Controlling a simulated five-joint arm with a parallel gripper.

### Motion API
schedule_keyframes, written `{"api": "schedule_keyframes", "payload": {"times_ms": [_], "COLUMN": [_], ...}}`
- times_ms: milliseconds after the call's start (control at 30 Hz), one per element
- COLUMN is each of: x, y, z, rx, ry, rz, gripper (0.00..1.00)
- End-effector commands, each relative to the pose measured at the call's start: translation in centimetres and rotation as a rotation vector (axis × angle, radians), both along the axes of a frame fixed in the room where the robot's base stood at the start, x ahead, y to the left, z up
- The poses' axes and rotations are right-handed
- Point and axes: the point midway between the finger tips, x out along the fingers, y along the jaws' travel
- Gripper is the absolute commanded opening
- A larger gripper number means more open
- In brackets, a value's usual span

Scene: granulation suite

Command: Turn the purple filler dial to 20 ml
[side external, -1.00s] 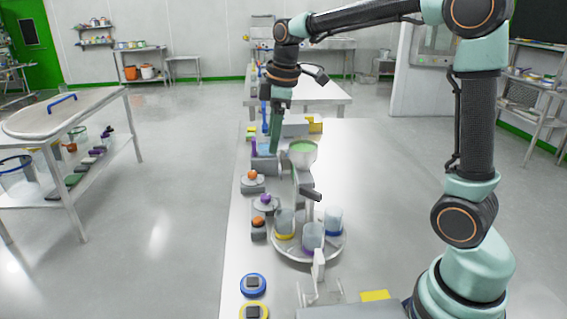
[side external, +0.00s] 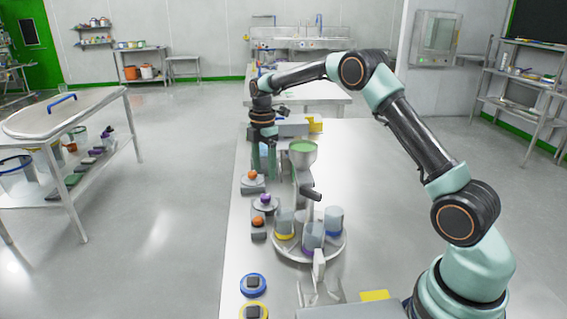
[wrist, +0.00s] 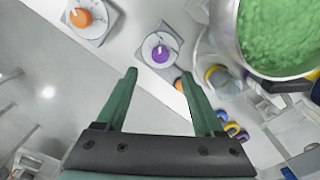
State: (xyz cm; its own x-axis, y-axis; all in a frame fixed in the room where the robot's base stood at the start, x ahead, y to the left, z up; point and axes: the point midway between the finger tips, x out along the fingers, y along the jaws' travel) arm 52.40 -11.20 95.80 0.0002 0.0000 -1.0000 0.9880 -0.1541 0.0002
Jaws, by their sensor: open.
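The purple filler dial (side external: 265,199) is a purple knob on a round pale plate on a grey base, near the left edge of the bench. In the wrist view the purple dial (wrist: 160,54) shows just beyond my fingertips, roughly between them. A pale pointer stands up from the knob toward the picture's top; the scale marks are too small to read. My gripper (wrist: 158,74) is open and empty, apart from the dial. In the side view my gripper (side external: 263,174) points down, behind the purple dial and beside an orange dial (side external: 252,174).
A steel hopper of green granules (side external: 303,149) stands right of my gripper. A round carousel (side external: 290,254) carries several clear beakers. Another orange knob (side external: 258,221) sits in front of the purple dial. Blue and yellow buttons are nearer the front.

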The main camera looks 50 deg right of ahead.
Motion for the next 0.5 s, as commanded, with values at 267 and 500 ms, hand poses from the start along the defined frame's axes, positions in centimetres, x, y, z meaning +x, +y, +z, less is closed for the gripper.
{"api": "schedule_keyframes", "payload": {"times_ms": [267, 500], "x": [-0.1, -0.1], "y": [0.0, 0.0], "z": [-5.5, -8.1], "rx": [0.001, 0.000], "ry": [0.004, 0.002], "rz": [-0.001, -0.001], "gripper": [0.69, 0.69]}}
